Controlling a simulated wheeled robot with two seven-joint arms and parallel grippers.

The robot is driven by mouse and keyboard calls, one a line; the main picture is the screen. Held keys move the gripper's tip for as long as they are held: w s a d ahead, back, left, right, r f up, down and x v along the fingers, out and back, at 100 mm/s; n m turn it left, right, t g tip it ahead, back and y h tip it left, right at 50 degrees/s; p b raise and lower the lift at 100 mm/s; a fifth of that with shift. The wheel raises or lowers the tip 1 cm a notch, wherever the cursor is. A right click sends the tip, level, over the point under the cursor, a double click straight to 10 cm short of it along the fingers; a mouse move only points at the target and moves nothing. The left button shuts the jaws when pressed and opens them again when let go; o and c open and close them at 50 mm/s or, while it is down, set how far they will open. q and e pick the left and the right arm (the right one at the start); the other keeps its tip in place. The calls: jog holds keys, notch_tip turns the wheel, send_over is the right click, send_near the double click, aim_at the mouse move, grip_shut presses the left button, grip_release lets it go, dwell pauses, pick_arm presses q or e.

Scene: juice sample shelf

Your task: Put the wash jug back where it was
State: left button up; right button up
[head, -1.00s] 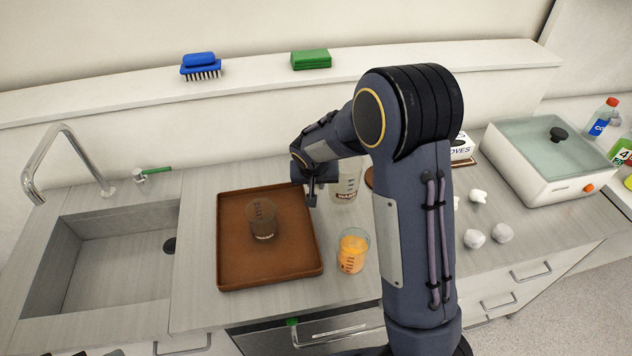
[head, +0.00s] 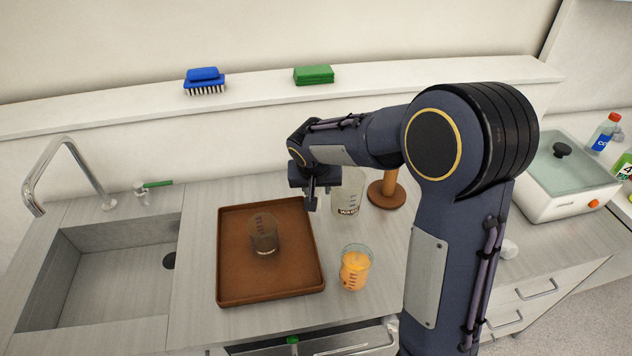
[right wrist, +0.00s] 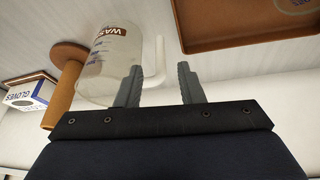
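The wash jug (head: 349,192) is a clear jug with a dark label, upright on the counter just right of the brown tray. In the right wrist view the wash jug (right wrist: 115,68) shows part of its label and a pale handle. My right gripper (head: 311,204) is beside the jug's left side. In the right wrist view its two fingers (right wrist: 158,74) are apart, with the handle between or just beyond their tips; contact cannot be told. My left gripper is not in view.
The brown tray (head: 230,278) holds a clear beaker (head: 264,236). A beaker of orange juice (head: 355,270) stands near the front. A wooden stand (head: 388,192) is close behind the jug's right side. A sink (head: 110,285) lies left; a lidded white box (head: 570,190) is at right.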

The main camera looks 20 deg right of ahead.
jog(key=s+a+r+n+y, duration=0.1)
jog(key=s+y, duration=0.1)
jog(key=s, duration=0.7)
jog(key=s+a+r+n+t+y, duration=0.1)
jog(key=s+a+r+y, duration=0.1)
jog(key=s, duration=0.7)
jog(key=s+a+r+n+y, duration=0.1)
jog(key=s+r+y, duration=0.1)
jog(key=s, duration=0.7)
jog(key=shift+s+a+r+t, duration=0.25)
jog(key=shift+s+a+t, duration=0.05)
jog(key=shift+s+a, duration=0.1)
jog(key=shift+d, duration=0.1)
